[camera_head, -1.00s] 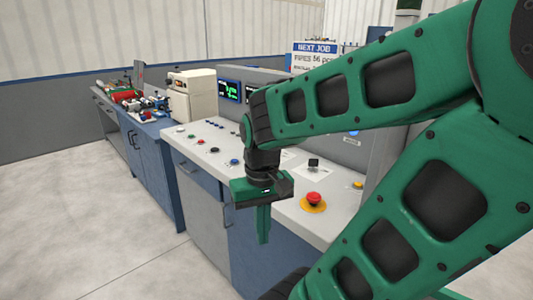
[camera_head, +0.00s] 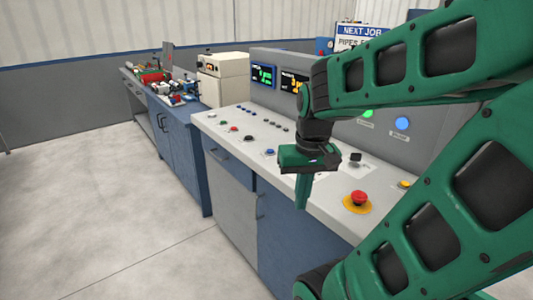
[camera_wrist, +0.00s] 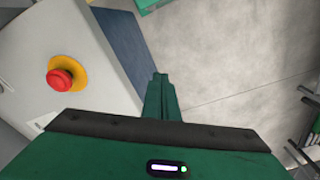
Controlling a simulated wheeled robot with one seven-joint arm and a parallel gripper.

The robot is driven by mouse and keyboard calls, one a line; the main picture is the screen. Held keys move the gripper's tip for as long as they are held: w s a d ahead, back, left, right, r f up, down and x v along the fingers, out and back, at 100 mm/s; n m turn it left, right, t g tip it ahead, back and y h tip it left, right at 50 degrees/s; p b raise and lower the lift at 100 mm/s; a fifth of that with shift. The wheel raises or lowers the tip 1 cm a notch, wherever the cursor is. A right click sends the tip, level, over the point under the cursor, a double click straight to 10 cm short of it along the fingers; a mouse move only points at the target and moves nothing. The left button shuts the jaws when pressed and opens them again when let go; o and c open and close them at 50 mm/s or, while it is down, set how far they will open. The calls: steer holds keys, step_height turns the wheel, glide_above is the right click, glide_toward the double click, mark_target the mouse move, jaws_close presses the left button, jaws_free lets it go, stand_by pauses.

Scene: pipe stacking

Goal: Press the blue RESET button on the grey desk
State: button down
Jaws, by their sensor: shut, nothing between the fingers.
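The grey desk (camera_head: 228,150) has a light top with several small buttons. A small blue button (camera_head: 269,152) sits near its front edge, left of my gripper; its label is too small to read. A round blue light or button (camera_head: 402,123) is on the upright panel behind; whether either is RESET I cannot tell. My gripper (camera_head: 302,205) is shut and empty, pointing down by the desk's front edge, right of the small blue button and apart from it. In the wrist view the shut fingers (camera_wrist: 160,78) appear over the floor beside the desk.
A red mushroom button on a yellow base (camera_head: 357,201) is right of my gripper; it also shows in the wrist view (camera_wrist: 60,80). Green and red buttons lie farther left. A beige box (camera_head: 222,80) and screens (camera_head: 263,76) stand behind. Floor at left is clear.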

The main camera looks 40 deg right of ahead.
steer(key=w+d+r+t, duration=0.1)
steer(key=w+d+t, duration=0.1)
steer(key=w+d, duration=0.5)
steer(key=w+d+r+t, duration=0.2)
steer(key=w, duration=0.9)
step_height(320, 180, up, 3)
steer(key=m+t, duration=0.2)
steer(key=t, duration=0.2)
glide_above(273, 151)
steer(key=shift+a+y, duration=0.2)
steer(key=shift+y, duration=0.1)
steer(key=shift+f, duration=4.45)
steer(key=shift+s+f, duration=0.1)
steer(key=shift+f, duration=0.65)
steer(key=shift+r, duration=0.85)
